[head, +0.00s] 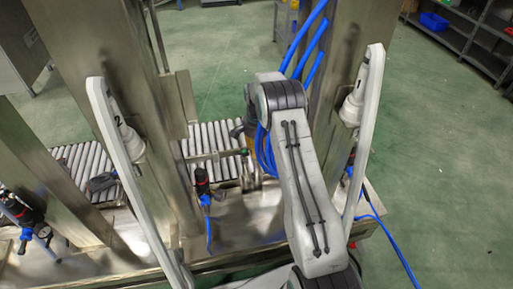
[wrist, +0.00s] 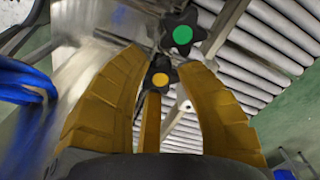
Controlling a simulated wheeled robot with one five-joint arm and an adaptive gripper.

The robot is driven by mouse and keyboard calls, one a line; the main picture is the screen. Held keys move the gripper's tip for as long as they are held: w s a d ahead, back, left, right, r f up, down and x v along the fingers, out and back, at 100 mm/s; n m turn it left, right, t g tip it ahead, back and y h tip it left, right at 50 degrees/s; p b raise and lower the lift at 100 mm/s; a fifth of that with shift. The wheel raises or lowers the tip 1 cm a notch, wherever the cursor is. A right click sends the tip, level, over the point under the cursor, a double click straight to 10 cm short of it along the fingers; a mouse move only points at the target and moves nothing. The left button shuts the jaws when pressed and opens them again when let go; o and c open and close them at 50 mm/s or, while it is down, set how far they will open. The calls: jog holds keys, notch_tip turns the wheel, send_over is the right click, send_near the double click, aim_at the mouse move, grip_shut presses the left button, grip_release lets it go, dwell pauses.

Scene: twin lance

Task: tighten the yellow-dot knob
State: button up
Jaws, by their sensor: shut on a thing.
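The yellow-dot knob (wrist: 160,79) is a dark lobed knob with a yellow-orange disc, between the fingers of my gripper (wrist: 160,66) in the wrist view. The gold fingers close around it from left and right, with a third finger below. The exact contact at the lobes is partly hidden by the fingers. A similar dark knob with a green dot (wrist: 183,35) sits just above and to the right, outside the fingers. In the head view my gripper is mostly hidden behind my arm, beside the roller conveyor.
The roller conveyor (head: 215,138) lies behind the knobs. A red-and-black tool (head: 202,182) with a blue hose stands left of my arm. Tall metal posts (head: 335,75) flank the arm. Blue hoses (wrist: 25,82) show at the wrist view's left edge.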

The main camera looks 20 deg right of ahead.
jog(key=shift+f, duration=0.1)
jog(key=o, duration=1.2)
notch_tip(320, 180, up, 12)
dwell(0.4)
